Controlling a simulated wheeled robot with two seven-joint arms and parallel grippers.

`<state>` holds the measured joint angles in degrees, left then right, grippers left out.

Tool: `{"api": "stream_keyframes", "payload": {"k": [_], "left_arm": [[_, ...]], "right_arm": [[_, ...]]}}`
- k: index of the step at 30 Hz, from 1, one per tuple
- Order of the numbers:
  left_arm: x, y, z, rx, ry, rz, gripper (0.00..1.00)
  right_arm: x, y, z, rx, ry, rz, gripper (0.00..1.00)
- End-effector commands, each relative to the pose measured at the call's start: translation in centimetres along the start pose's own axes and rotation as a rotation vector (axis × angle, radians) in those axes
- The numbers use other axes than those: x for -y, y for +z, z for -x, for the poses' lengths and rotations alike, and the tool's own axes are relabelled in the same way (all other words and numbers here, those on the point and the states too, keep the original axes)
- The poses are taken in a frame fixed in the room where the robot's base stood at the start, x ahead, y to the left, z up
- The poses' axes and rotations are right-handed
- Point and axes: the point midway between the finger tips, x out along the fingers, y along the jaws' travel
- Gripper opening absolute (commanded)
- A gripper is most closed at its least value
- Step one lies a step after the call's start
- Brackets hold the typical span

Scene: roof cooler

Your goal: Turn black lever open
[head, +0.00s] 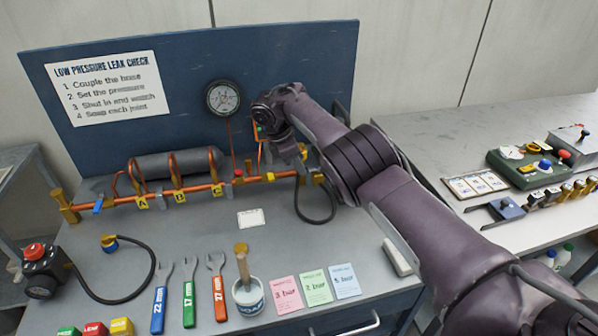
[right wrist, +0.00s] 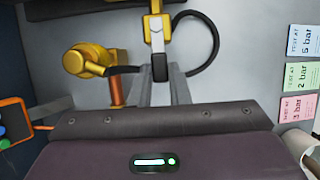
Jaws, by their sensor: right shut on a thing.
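The black lever (right wrist: 160,68) shows in the right wrist view, below a yellow and pale metal valve part (right wrist: 155,22). My right gripper (right wrist: 161,84) has its two grey fingers on either side of the lever and is shut on it. In the head view my right arm reaches over the bench to the right end of the copper pipe (head: 205,189). My own wrist hides the lever and fingertips there. A yellow fitting (right wrist: 88,60) with a black hose is left of the lever in the wrist view. My left gripper is not in view.
A pressure gauge (head: 223,98) is on the blue back panel (head: 290,50). Wrenches, a brush in a pot (head: 249,296) and coloured pressure cards (head: 316,287) lie at the bench front. A black hose (head: 318,218) loops beside my wrist. A second bench (head: 425,140) stands at right.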

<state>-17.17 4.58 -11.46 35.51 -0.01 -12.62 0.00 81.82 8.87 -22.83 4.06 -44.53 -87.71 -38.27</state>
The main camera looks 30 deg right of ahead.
Motion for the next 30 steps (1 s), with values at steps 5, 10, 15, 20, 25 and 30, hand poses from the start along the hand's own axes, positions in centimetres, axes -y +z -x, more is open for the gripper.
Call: {"api": "stream_keyframes", "payload": {"k": [5, 10, 15, 20, 25, 30], "left_arm": [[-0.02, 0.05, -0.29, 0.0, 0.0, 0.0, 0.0], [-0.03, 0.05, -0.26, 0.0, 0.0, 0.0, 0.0], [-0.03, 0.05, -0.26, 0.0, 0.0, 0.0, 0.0], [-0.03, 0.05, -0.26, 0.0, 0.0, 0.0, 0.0], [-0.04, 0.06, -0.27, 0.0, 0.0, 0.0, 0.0], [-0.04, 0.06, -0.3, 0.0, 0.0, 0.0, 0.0]], "right_arm": [[-0.17, 0.07, 0.15, 0.001, -0.004, -0.018, 0.0], [-0.21, 0.12, 0.23, 0.001, -0.003, -0.02, 0.0], [-0.23, 0.15, 0.25, 0.001, -0.002, -0.02, 0.0], [-0.21, 0.13, 0.2, 0.001, -0.002, -0.019, 0.37], [-0.18, 0.1, 0.13, 0.001, -0.004, -0.018, 0.38], [-0.2, 0.06, 0.47, 0.0, -0.003, -0.017, 0.38]]}}
